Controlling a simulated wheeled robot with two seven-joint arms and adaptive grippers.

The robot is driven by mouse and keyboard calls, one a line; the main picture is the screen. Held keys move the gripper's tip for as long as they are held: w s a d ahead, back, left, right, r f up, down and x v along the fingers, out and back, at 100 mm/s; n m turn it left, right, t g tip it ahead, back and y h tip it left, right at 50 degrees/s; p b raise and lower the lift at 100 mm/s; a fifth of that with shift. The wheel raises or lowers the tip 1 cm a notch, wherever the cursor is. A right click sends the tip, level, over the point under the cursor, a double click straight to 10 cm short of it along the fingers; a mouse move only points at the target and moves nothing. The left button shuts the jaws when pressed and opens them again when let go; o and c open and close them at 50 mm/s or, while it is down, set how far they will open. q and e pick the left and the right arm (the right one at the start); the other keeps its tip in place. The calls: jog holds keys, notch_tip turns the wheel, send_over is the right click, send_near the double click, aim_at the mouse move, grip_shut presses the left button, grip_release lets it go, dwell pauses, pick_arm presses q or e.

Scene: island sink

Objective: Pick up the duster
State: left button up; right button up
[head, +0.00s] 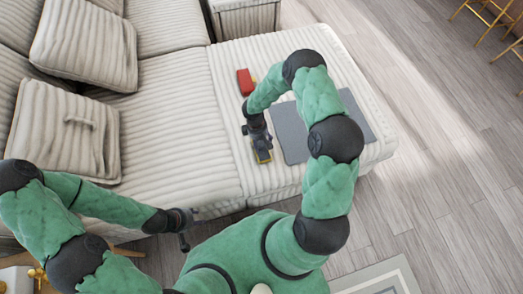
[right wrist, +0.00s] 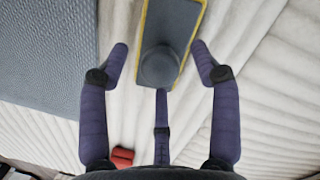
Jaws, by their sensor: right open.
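The duster (right wrist: 175,22), as I take it, is a grey block with a yellow rim and a dark rounded part on it. It lies on the striped sofa seat. In the head view only its yellow-edged end (head: 263,157) shows, as my right gripper hides the rest. My right gripper (right wrist: 160,48) is open above the duster, its side fingers spread on either side of the block's near end. Whether any finger touches it I cannot tell. My left gripper (head: 184,226) is low near the sofa's front edge, away from the duster; its jaws are too small to read.
A flat grey mat (head: 290,132) lies right of the duster on the seat. A red object (head: 245,82) lies behind, with a yellow bit beside it. Cushions (head: 84,45) fill the sofa's left side. Wooden floor (head: 430,130) is open to the right.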

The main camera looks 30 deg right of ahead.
jog(key=shift+s+f, duration=0.1)
jog(key=shift+f, duration=0.6)
jog(key=shift+r, duration=0.1)
grip_shut()
jog(key=shift+r+p, duration=0.35)
jog(key=shift+r, duration=0.25)
notch_tip(320, 180, up, 2)
jog(key=shift+r+p, duration=0.2)
jog(key=shift+p, duration=0.5)
jog(key=s+a+r+p, duration=0.4)
jog(key=s+a+r, duration=0.3)
jog(key=a, duration=0.5)
notch_tip(320, 180, up, 2)
jog(key=shift+s+r, duration=0.15)
jog(key=shift+r, duration=0.05)
